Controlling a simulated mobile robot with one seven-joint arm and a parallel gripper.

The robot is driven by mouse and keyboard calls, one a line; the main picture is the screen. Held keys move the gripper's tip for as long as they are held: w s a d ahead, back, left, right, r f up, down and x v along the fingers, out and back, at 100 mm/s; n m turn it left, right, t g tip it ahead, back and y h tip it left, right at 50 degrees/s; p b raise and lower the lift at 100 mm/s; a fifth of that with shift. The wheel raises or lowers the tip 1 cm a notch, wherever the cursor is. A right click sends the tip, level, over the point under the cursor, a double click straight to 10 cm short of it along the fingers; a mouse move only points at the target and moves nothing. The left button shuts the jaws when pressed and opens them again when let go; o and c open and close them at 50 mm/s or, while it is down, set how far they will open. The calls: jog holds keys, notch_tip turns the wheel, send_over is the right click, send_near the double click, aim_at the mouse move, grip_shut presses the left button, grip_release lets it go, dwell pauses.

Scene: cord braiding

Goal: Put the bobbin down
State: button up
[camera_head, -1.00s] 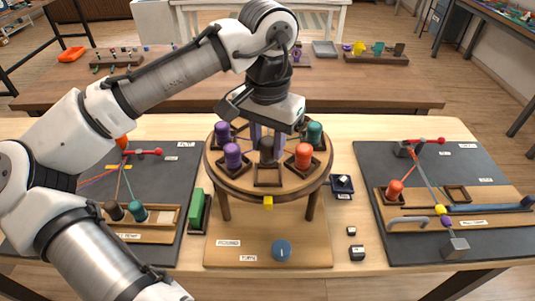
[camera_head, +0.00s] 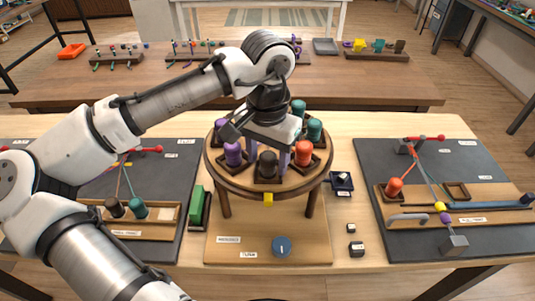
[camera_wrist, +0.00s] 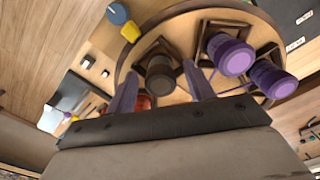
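A black bobbin (camera_head: 267,165) stands upright in the front square holder (camera_head: 267,181) on the round wooden table (camera_head: 233,187). In the wrist view the dark bobbin (camera_wrist: 160,74) sits inside its square frame, between and just beyond the fingertips. My gripper (camera_head: 268,156) is over the front of the round table, its two lilac fingers spread to either side of the bobbin. In the wrist view a gap shows between each finger and the bobbin, so my gripper (camera_wrist: 158,80) looks open and empty. The gripper body hides part of the round table's back.
Purple bobbins (camera_head: 233,153), an orange bobbin (camera_head: 303,153) and teal bobbins (camera_head: 314,130) stand close around on the round table. A blue knob (camera_head: 281,246) is on the board in front. Dark mats with boards lie left and right (camera_head: 370,165).

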aim_at(268, 156)
notch_tip(268, 156, up, 13)
jog(key=b, duration=0.1)
jog(key=shift+f, duration=0.15)
dwell(0.4)
